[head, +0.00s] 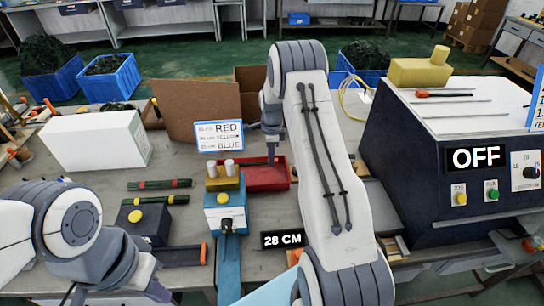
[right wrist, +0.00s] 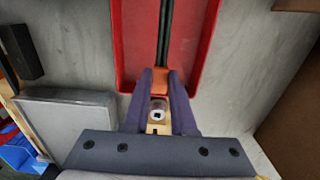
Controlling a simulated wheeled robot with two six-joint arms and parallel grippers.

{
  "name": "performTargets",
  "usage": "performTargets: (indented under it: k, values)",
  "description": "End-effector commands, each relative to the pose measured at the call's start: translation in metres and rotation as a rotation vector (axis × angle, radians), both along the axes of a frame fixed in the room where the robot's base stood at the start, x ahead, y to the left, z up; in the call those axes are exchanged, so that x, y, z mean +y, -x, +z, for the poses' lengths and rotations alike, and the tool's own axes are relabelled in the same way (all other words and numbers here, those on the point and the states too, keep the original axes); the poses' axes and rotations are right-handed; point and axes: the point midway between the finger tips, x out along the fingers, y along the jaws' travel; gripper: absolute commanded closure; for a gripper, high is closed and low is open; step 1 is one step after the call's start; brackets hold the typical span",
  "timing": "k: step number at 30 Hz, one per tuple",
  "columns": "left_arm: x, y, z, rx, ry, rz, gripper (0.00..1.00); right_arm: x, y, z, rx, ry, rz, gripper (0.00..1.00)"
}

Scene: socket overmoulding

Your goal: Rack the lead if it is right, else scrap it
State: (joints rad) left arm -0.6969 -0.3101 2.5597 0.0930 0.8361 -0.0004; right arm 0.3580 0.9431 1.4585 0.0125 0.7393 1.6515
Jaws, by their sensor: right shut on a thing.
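My right gripper (right wrist: 161,88) is shut on the lead's orange end, in the right wrist view. The dark cable of the lead (right wrist: 165,35) runs away from the fingers over the red tray (right wrist: 126,45). A pale piece with a dark square (right wrist: 157,115) shows between the fingers. In the head view my right gripper (head: 271,155) points down at the red tray (head: 278,180), and my arm hides part of the tray.
A sign (head: 219,135) lists RED, YELLOW and BLUE; a tag (head: 283,239) reads 28 CM. A blue fixture (head: 225,213) stands left of my right arm. A dark machine (head: 440,185) reading OFF stands right. A white box (head: 95,140) and cardboard (head: 195,110) stand behind.

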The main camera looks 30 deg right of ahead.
Motion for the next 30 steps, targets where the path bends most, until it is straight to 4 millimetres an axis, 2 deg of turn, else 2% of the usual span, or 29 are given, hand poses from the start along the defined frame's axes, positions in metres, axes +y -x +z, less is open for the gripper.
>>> performTargets:
  k: [18, 29, 30]
  values:
    - [0.0, 0.0, -0.037, 0.001, -0.001, 0.0, 1.0, -0.002, 0.001, -0.061, 0.0, 0.0, -0.002, 1.0]
    - [0.0, 0.0, -0.038, 0.0, 0.0, 0.0, 1.0, -0.002, 0.001, -0.065, -0.001, 0.0, -0.002, 1.0]
    - [0.0, 0.0, -0.038, 0.0, 0.0, 0.0, 1.0, -0.002, 0.001, -0.065, -0.001, 0.0, -0.002, 0.72]
